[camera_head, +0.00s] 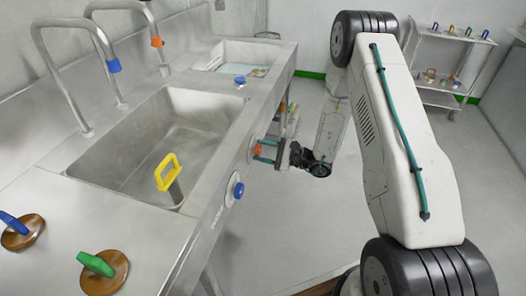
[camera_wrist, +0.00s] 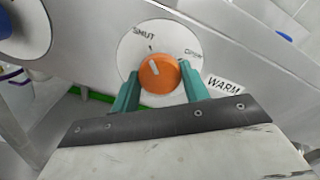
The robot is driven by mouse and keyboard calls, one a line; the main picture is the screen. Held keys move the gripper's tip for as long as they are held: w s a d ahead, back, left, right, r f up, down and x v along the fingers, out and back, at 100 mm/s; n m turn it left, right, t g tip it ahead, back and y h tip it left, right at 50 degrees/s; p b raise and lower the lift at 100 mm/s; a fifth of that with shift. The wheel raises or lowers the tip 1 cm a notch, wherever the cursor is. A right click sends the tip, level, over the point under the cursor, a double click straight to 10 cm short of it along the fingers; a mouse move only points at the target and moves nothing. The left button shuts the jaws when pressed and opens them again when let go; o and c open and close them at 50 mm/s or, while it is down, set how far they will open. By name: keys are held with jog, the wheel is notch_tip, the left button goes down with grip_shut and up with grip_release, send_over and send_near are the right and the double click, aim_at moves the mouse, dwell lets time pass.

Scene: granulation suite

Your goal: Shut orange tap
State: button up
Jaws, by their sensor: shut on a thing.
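The orange tap (camera_wrist: 158,76) is a round knob on a white dial (camera_wrist: 185,37) on the sink unit's front. The dial reads SHUT at upper left and OPEN at upper right. The knob's white mark points up and slightly left, close to a small dark tick between the two words. In the head view the knob (camera_head: 258,151) is partly hidden by my gripper (camera_head: 268,150). In the wrist view the teal fingers of my gripper (camera_wrist: 160,70) are closed on the knob's left and right sides. A WARM label (camera_wrist: 224,86) sits right of the dial.
A blue knob (camera_head: 238,190) sits nearer on the same front panel. The steel sink (camera_head: 110,150) holds a yellow-handled thing (camera_head: 168,172). A shelf cart (camera_head: 445,68) stands at the back right. Open floor lies right of the unit.

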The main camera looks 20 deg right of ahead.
dwell(0.4)
jog(key=o, duration=1)
jog(key=shift+s+d, duration=0.1)
jog(key=v, duration=0.7)
jog(key=shift+s+d, duration=0.2)
jog(key=shift+d, duration=0.05)
